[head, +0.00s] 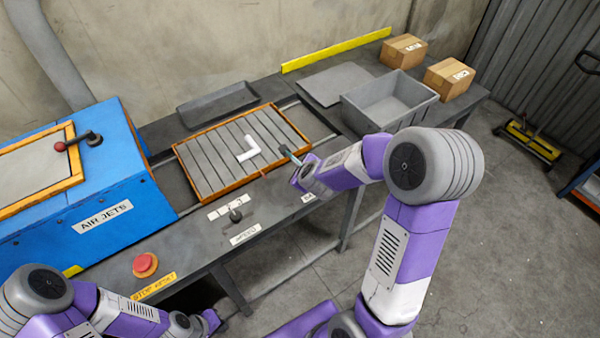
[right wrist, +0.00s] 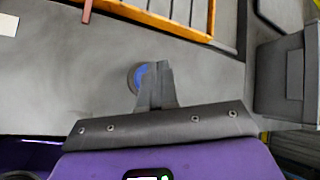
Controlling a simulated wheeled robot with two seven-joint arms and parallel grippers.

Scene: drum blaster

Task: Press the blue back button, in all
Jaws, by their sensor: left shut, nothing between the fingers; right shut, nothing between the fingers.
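The blue button (right wrist: 135,77) shows in the right wrist view as a round blue disc in a grey ring, partly covered by my right gripper (right wrist: 158,66). The shut fingers overlap its right side; I cannot tell whether they touch it. In the head view, my right gripper (head: 287,152) is at the front right corner of the orange-framed slatted bed (head: 208,174), and the button cannot be made out there. My left gripper (head: 218,321) is low at the bottom of the head view, in front of the bench edge, shut and away from the button.
A white L-shaped piece (head: 247,149) lies on the slats. A red mushroom button (head: 145,264) and a black knob (head: 235,215) sit on the bench front. The blue AIR JETS machine (head: 110,220) stands left. A grey bin (head: 390,102) and cardboard boxes (head: 403,51) stand right.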

